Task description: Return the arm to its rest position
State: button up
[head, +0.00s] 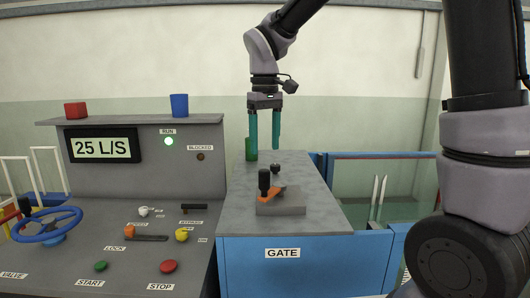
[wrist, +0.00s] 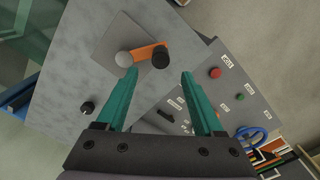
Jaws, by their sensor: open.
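My gripper (head: 264,130) hangs from the arm above the grey top of the gate cabinet (head: 325,205), with its two teal fingers apart and pointing down. Nothing is between the fingers. In the wrist view the open fingers (wrist: 158,78) frame part of the cabinet top and the console. Below the gripper, the orange gate lever (head: 276,192) with a black knob sits on a grey base plate. The lever also shows in the wrist view (wrist: 146,52), apart from the fingers.
A green cylinder (head: 251,149) stands at the cabinet's back left, close to the left finger. The RUN lamp is lit green.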

jog(key=s+d+r+m+t, duration=0.2)
jog(key=s+d+m, duration=0.1)
jog(key=d, duration=0.4)
jog(key=s+d+r+m+t+y, duration=0.1)
jog(key=s+d+r+m+t, duration=0.1)
jog(key=d, duration=0.5)
jog(key=s+d+r+m+t+y, duration=0.1)
jog(key=s+d+r+m+t, duration=0.2)
jog(key=s+d+m, duration=0.3)
jog(key=shift+d+r, duration=0.45)
jog(key=shift+d, duration=0.3)
jog(key=shift+s, duration=0.1)
dwell(3.1)
